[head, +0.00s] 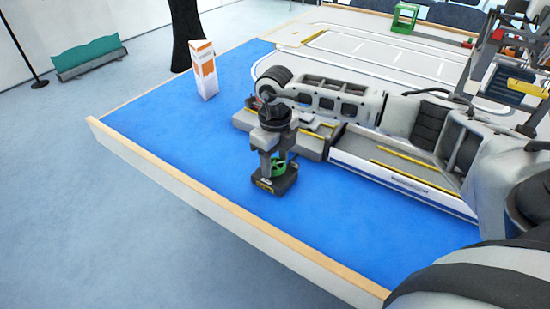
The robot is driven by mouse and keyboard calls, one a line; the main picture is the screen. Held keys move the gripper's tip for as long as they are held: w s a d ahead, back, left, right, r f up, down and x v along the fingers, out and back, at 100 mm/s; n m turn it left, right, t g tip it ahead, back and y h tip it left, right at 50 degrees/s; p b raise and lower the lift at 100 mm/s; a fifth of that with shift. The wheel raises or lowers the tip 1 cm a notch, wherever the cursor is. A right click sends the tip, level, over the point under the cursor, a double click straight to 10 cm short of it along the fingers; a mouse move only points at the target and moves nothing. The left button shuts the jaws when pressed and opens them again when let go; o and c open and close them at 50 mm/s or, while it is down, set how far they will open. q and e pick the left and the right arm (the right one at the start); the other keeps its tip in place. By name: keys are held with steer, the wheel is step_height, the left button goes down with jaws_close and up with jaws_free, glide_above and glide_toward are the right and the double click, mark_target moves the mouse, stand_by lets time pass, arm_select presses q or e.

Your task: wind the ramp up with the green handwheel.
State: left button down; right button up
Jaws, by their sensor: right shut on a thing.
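The green handwheel (279,167) stands on a dark grey base box (276,184) on the blue part of the table. My right gripper (273,160) reaches down over it from above, with its fingers at the wheel. It is shut on the handwheel, and its fingers hide part of the wheel. A grey plate with yellow edge lines (312,148), which looks like the ramp, lies just behind the handwheel at the end of the white-sided deck (400,183). My arm hides part of it, and I cannot tell its tilt. My left gripper is out of view.
A white and orange box (204,70) stands upright at the back left of the blue surface (170,120). A wooden rim (230,215) edges the table. A green gantry piece (404,17) and a larger crane (500,50) stand at the back right. The blue area left of the handwheel is clear.

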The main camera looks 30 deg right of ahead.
mark_target(275, 164)
steer(key=shift+w+d+r+m, duration=0.1)
steer(key=shift+r+m, duration=0.05)
steer(key=shift+m, duration=0.25)
steer(key=o, duration=1)
step_height(275, 164, up, 16)
steer(key=shift+f, duration=0.1)
